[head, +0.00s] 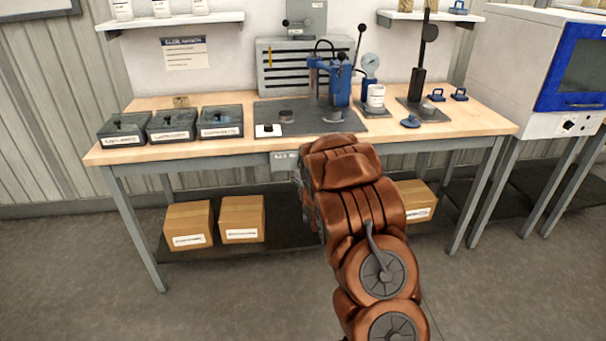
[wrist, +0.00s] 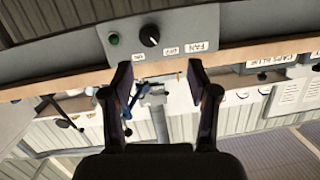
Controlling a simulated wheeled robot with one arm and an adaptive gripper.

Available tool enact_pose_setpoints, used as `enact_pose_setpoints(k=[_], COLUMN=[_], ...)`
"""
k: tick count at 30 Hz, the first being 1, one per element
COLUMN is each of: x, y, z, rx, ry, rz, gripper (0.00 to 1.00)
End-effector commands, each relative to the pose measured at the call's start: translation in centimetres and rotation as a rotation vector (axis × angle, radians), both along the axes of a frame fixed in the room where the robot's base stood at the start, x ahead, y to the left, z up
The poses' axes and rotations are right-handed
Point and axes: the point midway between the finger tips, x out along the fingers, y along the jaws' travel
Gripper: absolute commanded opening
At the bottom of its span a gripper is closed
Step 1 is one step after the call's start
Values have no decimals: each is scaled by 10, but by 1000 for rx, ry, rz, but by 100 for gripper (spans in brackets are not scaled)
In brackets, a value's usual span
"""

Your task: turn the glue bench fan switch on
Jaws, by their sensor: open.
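The fan switch box (wrist: 215,28) is grey and fills the top of the wrist view, with a label reading FAN upside down. It carries a black rotary knob (wrist: 150,36) and a dark green lamp or button (wrist: 113,39). Small labels sit beside the knob; a light mark shows on it, but its setting is unclear. In the head view the box (head: 284,160) hangs under the bench's front edge, partly behind my arm. My gripper (wrist: 159,72) is open and empty, its fingers apart below the knob in the picture, not touching it. In the head view my arm hides most of it.
The wooden bench (head: 455,128) holds several dark bins (head: 172,126), a blue press (head: 340,85) and a white bottle (head: 376,97). Cardboard boxes (head: 242,218) stand on the lower shelf. A blue-doored cabinet (head: 520,60) is at the right. The floor in front is clear.

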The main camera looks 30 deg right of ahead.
Motion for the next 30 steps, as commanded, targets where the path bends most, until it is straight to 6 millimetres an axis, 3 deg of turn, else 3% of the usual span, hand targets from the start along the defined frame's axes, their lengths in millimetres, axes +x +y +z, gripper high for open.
enact_pose_setpoints(k=[1, 3, 8, 17, 30], x=[1, 4, 6, 17, 60], y=[-6, -11, -18, -24, -38], z=[-13, -20, -25, -26, -25], rx=[-1, -5, -12, -14, -14], ry=[-34, -84, -160, -184, -186], rz=[0, 4, 9, 11, 12], gripper=[59, 59, 59, 59, 59])
